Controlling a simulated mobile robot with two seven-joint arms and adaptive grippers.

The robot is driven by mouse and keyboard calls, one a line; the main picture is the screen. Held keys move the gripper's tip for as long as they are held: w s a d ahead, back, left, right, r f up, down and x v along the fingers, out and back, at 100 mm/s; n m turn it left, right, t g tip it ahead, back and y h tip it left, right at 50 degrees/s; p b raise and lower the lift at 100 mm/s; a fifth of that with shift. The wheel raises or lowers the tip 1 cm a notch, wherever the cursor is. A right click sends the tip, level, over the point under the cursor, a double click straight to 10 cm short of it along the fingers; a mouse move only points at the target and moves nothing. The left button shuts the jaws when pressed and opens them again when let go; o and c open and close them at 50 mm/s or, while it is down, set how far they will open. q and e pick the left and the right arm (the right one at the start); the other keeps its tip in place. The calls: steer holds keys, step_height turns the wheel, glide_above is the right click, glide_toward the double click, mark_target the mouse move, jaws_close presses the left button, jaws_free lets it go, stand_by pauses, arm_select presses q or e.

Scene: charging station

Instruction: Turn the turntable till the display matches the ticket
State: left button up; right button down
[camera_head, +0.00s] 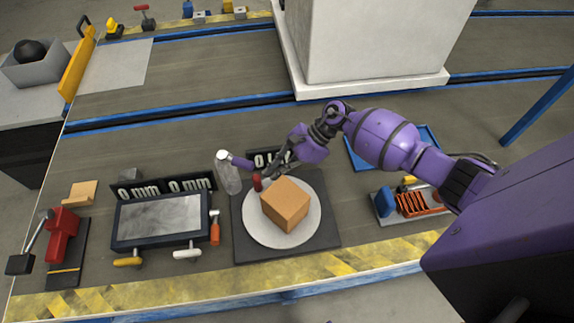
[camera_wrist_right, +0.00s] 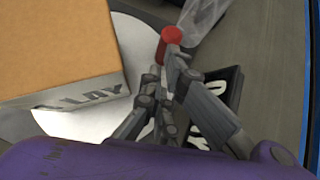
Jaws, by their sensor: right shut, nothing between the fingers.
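The turntable is a white disc (camera_head: 254,226) on a dark square base (camera_head: 322,238), with a brown box (camera_head: 285,204) standing on it. The wrist view shows dark letters reading "LAY" on the box (camera_wrist_right: 60,50). A red knob (camera_head: 257,183) stands at the disc's back left edge. My right gripper (camera_head: 268,180) is shut and empty, its fingertips close beside the red knob (camera_wrist_right: 172,38); contact is unclear. A black display (camera_head: 262,157) behind the turntable is partly hidden by my right arm; only "0" and part of a letter show. I cannot identify the ticket. My left gripper is out of view.
Further left are a grey-screened panel (camera_head: 160,219), a black "0 mm 0 mm" display (camera_head: 165,185) and a red clamp-like device (camera_head: 62,237). A white block (camera_head: 375,40) stands behind.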

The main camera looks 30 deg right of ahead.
arm_select(q)
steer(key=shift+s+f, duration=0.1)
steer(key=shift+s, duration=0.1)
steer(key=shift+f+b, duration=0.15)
steer(key=shift+b, duration=0.2)
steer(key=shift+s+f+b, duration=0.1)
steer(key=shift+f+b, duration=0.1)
steer(key=shift+b, duration=0.1)
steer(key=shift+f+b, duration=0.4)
